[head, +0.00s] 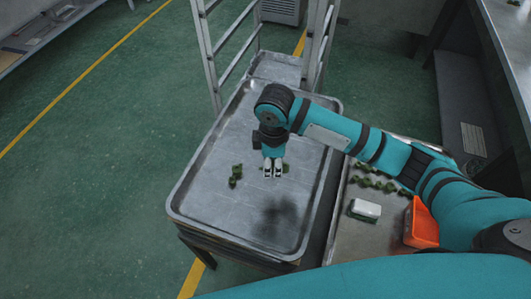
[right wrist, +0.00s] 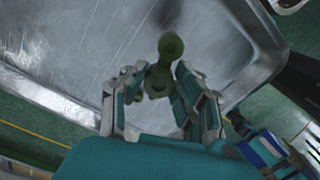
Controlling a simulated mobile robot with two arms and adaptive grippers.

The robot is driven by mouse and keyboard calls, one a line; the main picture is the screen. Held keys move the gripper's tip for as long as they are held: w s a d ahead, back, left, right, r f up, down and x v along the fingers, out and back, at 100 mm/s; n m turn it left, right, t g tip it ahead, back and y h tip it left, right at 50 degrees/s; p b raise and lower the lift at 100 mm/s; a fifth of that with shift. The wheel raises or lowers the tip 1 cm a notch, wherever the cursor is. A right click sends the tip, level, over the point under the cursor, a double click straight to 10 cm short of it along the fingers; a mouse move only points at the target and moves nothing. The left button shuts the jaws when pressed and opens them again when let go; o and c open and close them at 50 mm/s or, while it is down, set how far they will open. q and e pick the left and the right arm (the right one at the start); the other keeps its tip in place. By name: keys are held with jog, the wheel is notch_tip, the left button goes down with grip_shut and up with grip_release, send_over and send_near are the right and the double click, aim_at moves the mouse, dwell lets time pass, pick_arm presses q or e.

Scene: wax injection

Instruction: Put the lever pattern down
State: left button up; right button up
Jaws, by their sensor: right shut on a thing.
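My right gripper (head: 273,172) is over the middle of a large metal tray (head: 215,130) and points down. In the right wrist view, its fingers (right wrist: 160,92) are shut on a green lever pattern (right wrist: 165,65), which has round ends and sticks out past the fingertips. In the head view the held pattern is mostly hidden by the gripper. Another green pattern (head: 235,176) lies on the tray, left of the gripper. I cannot tell whether the held pattern touches the tray. My left gripper is not in view.
Right of the tray is a work surface with several green patterns (head: 376,184), a white box (head: 364,210) and an orange bin (head: 421,225). A metal ladder-like frame (head: 207,50) stands behind the tray. The tray's front and left are bare.

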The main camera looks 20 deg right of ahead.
aim_at(271, 187)
notch_tip(271, 187, down, 10)
jog(key=shift+w+a+f+p, duration=0.1)
jog(key=shift+f+p, duration=0.05)
jog(key=shift+p, duration=0.2)
jog(key=shift+f, duration=0.1)
jog(key=o, duration=1)
jog(key=shift+c, duration=0.2)
notch_tip(271, 187, up, 12)
jog(key=shift+r, duration=0.15)
